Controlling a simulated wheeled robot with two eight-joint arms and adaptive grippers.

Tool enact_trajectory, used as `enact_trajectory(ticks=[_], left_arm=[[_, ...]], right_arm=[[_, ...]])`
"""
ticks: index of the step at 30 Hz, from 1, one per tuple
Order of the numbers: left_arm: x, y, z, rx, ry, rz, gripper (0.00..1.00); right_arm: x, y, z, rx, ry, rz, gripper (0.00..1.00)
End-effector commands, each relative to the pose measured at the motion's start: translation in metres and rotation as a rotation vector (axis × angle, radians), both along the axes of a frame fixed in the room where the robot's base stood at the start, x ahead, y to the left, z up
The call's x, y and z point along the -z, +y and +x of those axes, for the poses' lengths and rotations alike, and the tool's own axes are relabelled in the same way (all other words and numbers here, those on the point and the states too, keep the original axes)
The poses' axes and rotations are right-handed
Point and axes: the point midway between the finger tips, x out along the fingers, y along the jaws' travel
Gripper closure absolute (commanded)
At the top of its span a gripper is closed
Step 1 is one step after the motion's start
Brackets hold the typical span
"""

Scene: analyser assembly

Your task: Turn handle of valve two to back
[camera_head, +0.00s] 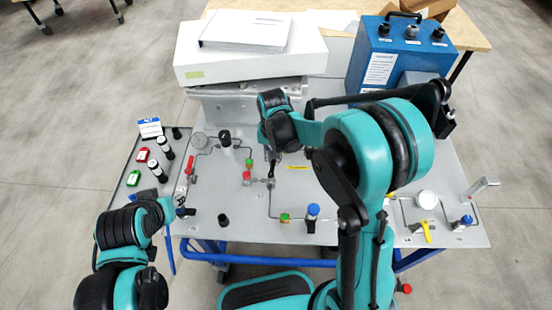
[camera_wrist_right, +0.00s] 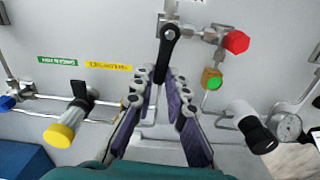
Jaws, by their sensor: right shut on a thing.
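A black lever handle (camera_wrist_right: 164,55) on a metal pipe fitting stands in the middle of the right wrist view. It runs from its round pivot down between the fingertips. My right gripper (camera_wrist_right: 158,78) is shut on this handle, with a padded finger on each side. In the head view the handle (camera_head: 271,172) shows small under my right wrist, near the panel's middle. I cannot read a label that names it valve two. My left arm is at the lower left in the head view; its fingers cannot be made out clearly.
The grey panel (camera_head: 360,222) carries pipes, a red knob (camera_wrist_right: 236,42), a green button (camera_wrist_right: 211,79), a yellow knob (camera_wrist_right: 59,136) and a gauge (camera_wrist_right: 288,128). A blue box (camera_head: 400,55) and a white box (camera_head: 250,62) stand behind. A side panel (camera_head: 120,210) with bottles is at left.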

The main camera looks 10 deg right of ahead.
Motion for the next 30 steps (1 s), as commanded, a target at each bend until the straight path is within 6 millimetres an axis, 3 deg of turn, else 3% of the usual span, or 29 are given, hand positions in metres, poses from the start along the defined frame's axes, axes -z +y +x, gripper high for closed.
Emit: enact_trajectory(ticks=[9,24,25,26,27,30], left_arm=[[0.0002,0.0,0.0,0.0,0.0,0.0,0.66],[0.0002,0.0,0.0,0.0,0.0,0.0,0.66],[0.0002,0.0,0.0,0.0,0.0,0.0,0.66],[0.0002,0.0,0.0,0.0,0.0,0.0,0.66],[0.0002,0.0,0.0,0.0,0.0,0.0,0.66],[0.0002,0.0,0.0,0.0,0.0,0.0,0.66]], right_arm=[[0.0001,0.0049,0.0016,-0.1,-0.001,0.001,1.0],[0.0,0.0055,0.0018,-0.115,0.0,0.001,1.0],[0.0,0.0055,0.0018,-0.115,0.0,0.001,0.79],[0.0,0.0055,0.0018,-0.115,0.0,0.001,0.71],[0.0,0.0055,0.0018,-0.114,0.0,0.001,0.66],[0.0,0.0054,0.0017,-0.114,0.0,0.001,0.66]])
